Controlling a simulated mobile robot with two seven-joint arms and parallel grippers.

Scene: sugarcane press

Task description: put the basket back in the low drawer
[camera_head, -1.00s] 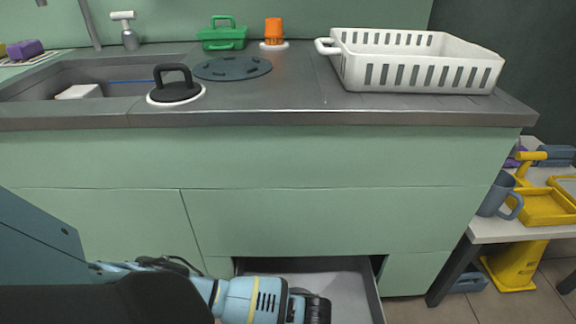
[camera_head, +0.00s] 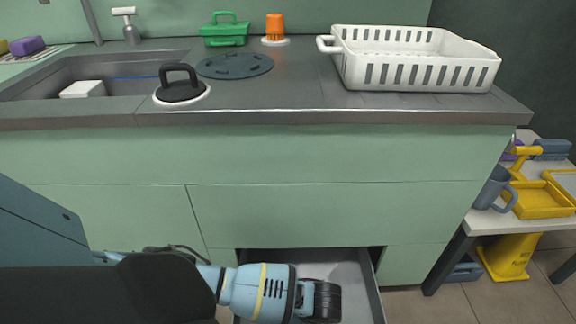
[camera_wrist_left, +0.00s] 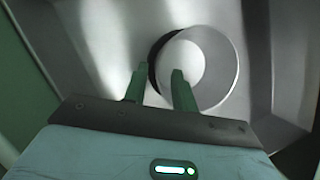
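A white slotted basket (camera_head: 415,65) with a side handle stands upright on the right of the counter, away from my grippers. The low drawer (camera_head: 352,272) is pulled out below, with a bare grey floor visible on its right. My left gripper (camera_head: 325,300) is over or in the drawer; its fingertips are hidden in the head view. In the left wrist view my left gripper (camera_wrist_left: 158,72) has its two fingers apart, next to a round, light-grey, cup-like thing (camera_wrist_left: 215,75). I cannot tell whether they touch it. My right gripper is not in view.
The counter (camera_head: 290,103) overhangs the drawer. It carries a black-handled lid (camera_head: 181,90), a dark disc (camera_head: 235,66), a green box (camera_head: 225,33) and an orange cup (camera_head: 275,27). A sink lies left. A side table (camera_head: 490,222) with yellow things stands right.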

